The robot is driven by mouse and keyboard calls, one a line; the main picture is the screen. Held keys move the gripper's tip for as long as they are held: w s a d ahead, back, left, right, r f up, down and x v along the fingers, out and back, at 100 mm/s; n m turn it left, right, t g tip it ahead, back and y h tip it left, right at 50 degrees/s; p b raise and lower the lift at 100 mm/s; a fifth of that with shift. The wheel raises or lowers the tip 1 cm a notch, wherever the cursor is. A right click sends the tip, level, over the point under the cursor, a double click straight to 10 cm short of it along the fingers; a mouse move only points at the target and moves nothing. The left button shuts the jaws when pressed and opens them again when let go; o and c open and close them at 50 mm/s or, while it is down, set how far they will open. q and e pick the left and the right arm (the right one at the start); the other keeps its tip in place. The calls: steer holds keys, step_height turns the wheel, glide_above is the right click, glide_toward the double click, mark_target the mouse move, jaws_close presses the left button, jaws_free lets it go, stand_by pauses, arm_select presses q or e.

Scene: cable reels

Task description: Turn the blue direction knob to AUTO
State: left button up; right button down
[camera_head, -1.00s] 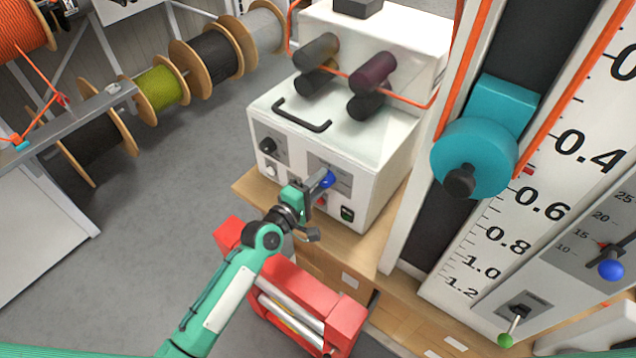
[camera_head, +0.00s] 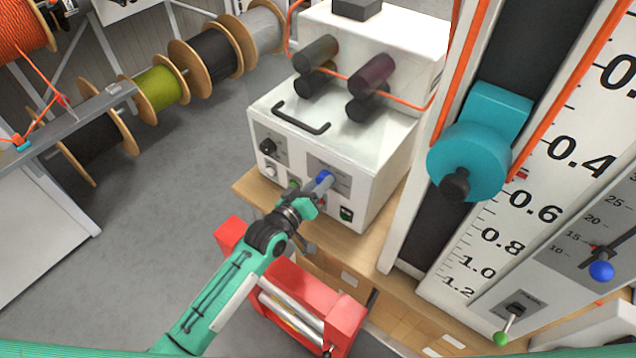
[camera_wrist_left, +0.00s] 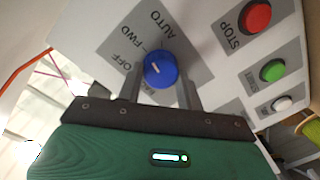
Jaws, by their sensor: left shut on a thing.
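The blue direction knob (camera_head: 324,181) is on the front panel of the white machine (camera_head: 376,190). In the left wrist view the round blue knob (camera_wrist_left: 160,69) has a short white pointer line slanting up-left, on the OFF and FWD side rather than straight at AUTO. The AUTO, FWD and OFF labels show around it; another label is partly hidden by the gripper. My left gripper (camera_head: 318,188) reaches the panel from below. In the wrist view its fingers (camera_wrist_left: 160,88) are on both sides of the knob, shut on it. My right gripper is not in view.
A red STOP button (camera_wrist_left: 257,16), a green button (camera_wrist_left: 272,70) and a white button (camera_wrist_left: 281,103) are beside the knob. A red-framed roller unit (camera_head: 345,318) is below. A teal carriage (camera_head: 468,160) stands right. Grey floor (camera_head: 190,190) is clear at left.

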arm_select(q)
steer(key=shift+s+d+f+m, duration=0.1)
steer(key=shift+f+m, duration=0.05)
steer(key=shift+m, duration=2.95)
steer(key=o, duration=1)
steer(key=shift+b+v, duration=1.95)
steer(key=shift+v, duration=4.95)
steer(key=shift+f, duration=0.1)
